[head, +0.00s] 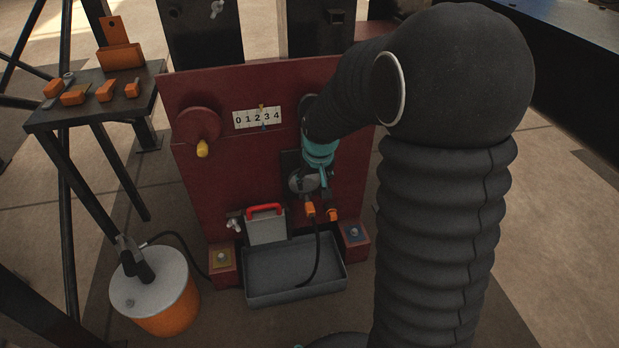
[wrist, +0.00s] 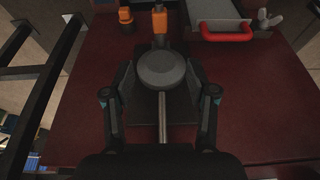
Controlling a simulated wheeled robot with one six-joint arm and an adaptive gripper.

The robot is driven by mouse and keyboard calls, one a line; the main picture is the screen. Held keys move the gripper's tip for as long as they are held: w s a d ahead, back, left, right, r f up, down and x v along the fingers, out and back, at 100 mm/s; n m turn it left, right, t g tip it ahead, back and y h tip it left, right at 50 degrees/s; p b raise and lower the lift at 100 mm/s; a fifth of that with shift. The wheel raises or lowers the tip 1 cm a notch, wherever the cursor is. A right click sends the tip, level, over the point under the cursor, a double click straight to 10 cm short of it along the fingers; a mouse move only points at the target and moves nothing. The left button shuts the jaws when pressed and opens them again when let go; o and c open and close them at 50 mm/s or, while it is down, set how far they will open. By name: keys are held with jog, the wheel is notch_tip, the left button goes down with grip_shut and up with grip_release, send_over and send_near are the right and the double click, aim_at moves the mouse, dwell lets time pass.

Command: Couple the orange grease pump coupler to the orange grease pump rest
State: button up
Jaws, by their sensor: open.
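The orange coupler (head: 310,209) is at the lower part of the red panel, with a black hose hanging from it into the grey tray. It also shows at the top of the wrist view (wrist: 158,22). A smaller orange piece (head: 333,214), apparently the rest, sits just right of it on the panel; it is left of the coupler in the wrist view (wrist: 125,15). My gripper (head: 314,180) is open above the coupler. In the wrist view its fingers (wrist: 160,78) appear on both sides of a round grey knob (wrist: 161,70) with a rod; contact cannot be told.
The orange grease pump (head: 170,312) stands on the floor at left, its hose running toward the tray (head: 295,292). A yellow-handled crank (head: 200,124) is at upper left.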

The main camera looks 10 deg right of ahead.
aim_at(309, 205)
jog(key=b+x, duration=0.1)
jog(key=x, duration=1.4)
jog(key=shift+w+f+b, duration=0.1)
jog(key=shift+w+b, duration=0.1)
jog(key=shift+b, duration=0.1)
grip_shut()
